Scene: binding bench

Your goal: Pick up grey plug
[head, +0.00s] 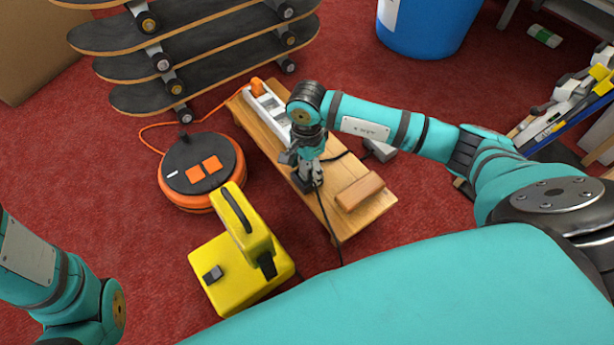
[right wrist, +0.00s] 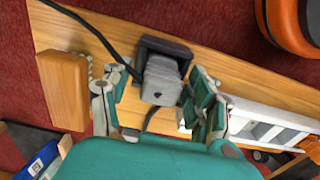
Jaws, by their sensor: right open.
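The grey plug (right wrist: 162,80) shows in the right wrist view, sitting at a dark square holder (right wrist: 178,48) on the wooden bench (head: 324,205). A black cord runs near it. My right gripper (right wrist: 158,84) is open, with one finger on each side of the plug; I cannot tell whether they touch it. In the head view my right gripper (head: 308,176) points down over the bench and largely hides the plug. Of my left arm only links show at the lower left; its gripper is out of view.
A white power strip (head: 267,110) and a wooden block (head: 360,191) lie on the bench. A grey box (head: 380,150) is beyond it. An orange cable reel (head: 202,167) and a yellow case (head: 240,262) stand left. Skateboards (head: 195,40) are stacked behind.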

